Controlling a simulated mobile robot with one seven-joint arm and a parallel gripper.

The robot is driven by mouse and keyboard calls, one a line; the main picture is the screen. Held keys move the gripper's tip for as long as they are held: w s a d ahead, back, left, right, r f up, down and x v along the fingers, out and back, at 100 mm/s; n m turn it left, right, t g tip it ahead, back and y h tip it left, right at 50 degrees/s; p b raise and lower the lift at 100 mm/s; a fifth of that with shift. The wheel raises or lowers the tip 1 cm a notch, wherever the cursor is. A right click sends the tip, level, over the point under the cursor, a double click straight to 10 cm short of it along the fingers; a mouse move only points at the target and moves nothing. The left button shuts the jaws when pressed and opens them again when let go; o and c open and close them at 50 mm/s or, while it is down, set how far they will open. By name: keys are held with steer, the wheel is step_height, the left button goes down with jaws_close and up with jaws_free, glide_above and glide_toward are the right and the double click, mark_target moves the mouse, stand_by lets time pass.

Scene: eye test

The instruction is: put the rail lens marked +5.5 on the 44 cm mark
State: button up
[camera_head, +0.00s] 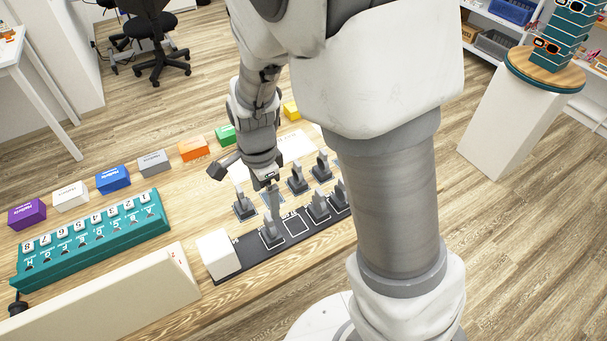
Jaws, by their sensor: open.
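My gripper (268,182) is open and points down over the wooden table. It is just above and behind a rail lens (271,236) on a grey base near the left end of the dark rail (232,278). I cannot tell whether the fingers touch this lens. More lenses stand on the rail to the right (317,208), partly behind my arm. Others stand behind the rail, one at the left (243,207) and two at the right (297,182) (322,170). Lens markings and the rail's centimetre marks are too small to read, so I cannot pick out the +5.5 lens.
A white block (217,255) stands at the rail's left end. A teal rack (95,240) with numbered and lettered slots lies at the left. Coloured boxes, including a blue one (113,179), line the table's back. My arm hides the rail's right part.

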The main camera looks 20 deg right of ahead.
steer(key=s+d+r+n+t, duration=0.2)
steer(key=s+d+r+n, duration=0.1)
steer(key=r, duration=0.4)
steer(key=s+d+r+n+t, duration=0.1)
steer(key=s+d+r+n, duration=0.3)
steer(key=s+r+n, duration=0.1)
steer(key=s+d+r+n+t, duration=0.2)
steer(key=r+n, duration=0.4)
steer(key=r, duration=0.3)
steer(key=shift+s+d+n+t, duration=0.3)
steer(key=shift+s+d, duration=0.5)
steer(key=shift+s, duration=0.4)
